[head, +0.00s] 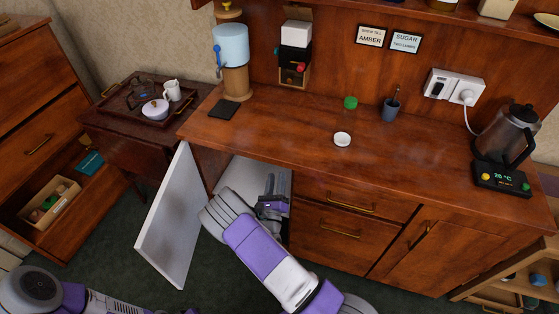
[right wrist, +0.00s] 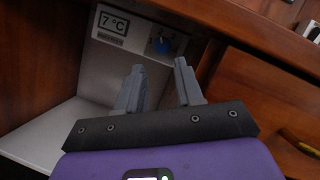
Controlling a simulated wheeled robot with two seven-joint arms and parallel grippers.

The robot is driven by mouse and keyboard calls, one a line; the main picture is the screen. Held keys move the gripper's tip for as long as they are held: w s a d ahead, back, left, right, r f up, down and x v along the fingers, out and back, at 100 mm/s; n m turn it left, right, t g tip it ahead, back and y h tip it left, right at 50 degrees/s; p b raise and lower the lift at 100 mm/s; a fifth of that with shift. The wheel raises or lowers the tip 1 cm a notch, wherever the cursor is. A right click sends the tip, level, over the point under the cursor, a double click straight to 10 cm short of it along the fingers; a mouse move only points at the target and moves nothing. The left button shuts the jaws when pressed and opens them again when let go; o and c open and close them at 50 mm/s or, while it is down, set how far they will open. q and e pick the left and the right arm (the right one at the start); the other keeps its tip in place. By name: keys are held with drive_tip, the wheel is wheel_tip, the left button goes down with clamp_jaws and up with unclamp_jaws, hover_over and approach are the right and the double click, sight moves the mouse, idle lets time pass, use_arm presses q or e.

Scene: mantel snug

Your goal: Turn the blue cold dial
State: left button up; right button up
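The blue cold dial (right wrist: 165,45) shows in the right wrist view on a light panel inside the open cold compartment, just beyond my right fingertips. A "7 °C" display (right wrist: 112,23) is to its left. My right gripper (right wrist: 159,67) is open, its two grey fingers apart with nothing between them. The dial seems to lie ahead of the gap, and I cannot tell if a finger touches it. In the head view my right gripper (head: 270,188) reaches into the compartment (head: 240,170), and I cannot make out the dial there. My left gripper is out of view.
The white compartment door (head: 170,225) stands open left of my right arm. Wooden drawers (head: 345,225) border the compartment on the right. The counter (head: 300,120) above carries a green lid (head: 350,102), a white dish (head: 342,139), a cup (head: 391,110) and a kettle (head: 510,135).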

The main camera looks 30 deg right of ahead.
drive_tip(key=b+x, duration=0.1)
drive_tip(key=x, duration=0.6)
drive_tip(key=shift+d+r+b, duration=0.2)
drive_tip(key=shift+r+b, duration=0.15)
clamp_jaws()
